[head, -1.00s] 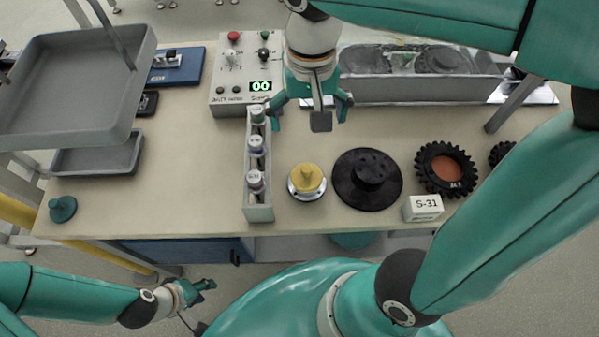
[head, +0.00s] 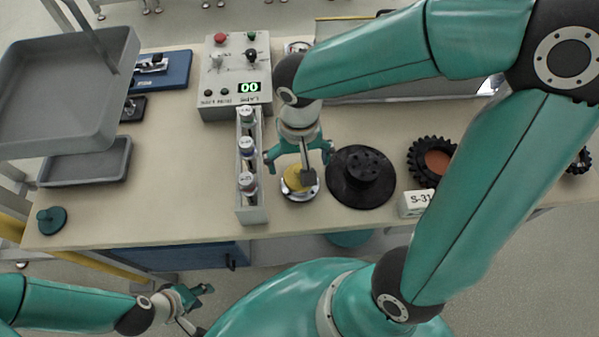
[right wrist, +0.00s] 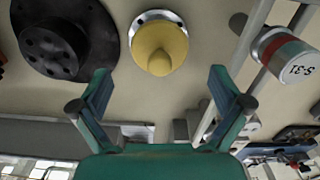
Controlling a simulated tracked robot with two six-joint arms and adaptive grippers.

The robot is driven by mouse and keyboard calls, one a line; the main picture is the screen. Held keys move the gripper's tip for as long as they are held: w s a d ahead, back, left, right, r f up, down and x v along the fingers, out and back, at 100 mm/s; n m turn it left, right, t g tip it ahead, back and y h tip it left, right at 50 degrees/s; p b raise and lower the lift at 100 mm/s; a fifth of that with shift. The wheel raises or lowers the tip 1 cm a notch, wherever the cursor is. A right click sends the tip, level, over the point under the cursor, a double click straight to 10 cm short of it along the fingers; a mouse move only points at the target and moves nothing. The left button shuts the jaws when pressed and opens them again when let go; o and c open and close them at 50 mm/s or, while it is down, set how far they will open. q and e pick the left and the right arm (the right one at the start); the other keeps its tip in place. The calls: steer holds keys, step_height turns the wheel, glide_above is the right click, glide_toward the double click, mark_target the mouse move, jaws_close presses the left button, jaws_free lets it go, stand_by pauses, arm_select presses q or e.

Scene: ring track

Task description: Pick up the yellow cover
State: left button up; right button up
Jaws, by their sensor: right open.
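The yellow cover (head: 296,180) sits on a round silver base on the bench, between the vial rack and the black disc. In the right wrist view the yellow cover (right wrist: 159,48) is a rounded cap with a knob, beyond and between the open fingertips. My right gripper (head: 299,160) is open and empty, above the cover and partly hiding it in the head view. Its two spread fingers also show in the right wrist view (right wrist: 162,90), apart from the cover. My left gripper (head: 197,297) is low at the left, off the bench's front edge; its jaws are too small to judge.
The grey rack (head: 252,213) with several vials stands close left of the cover. The black disc (head: 345,190) is close right. A white S-31 block (head: 414,204) and a toothed wheel (head: 424,150) lie farther right.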

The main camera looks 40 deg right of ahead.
mark_target(299, 168)
step_height(299, 168, down, 3)
steer(key=shift+s+f, duration=0.15)
steer(key=shift+f, duration=0.05)
steer(key=c, duration=1.2)
steer(key=shift+r, duration=0.1)
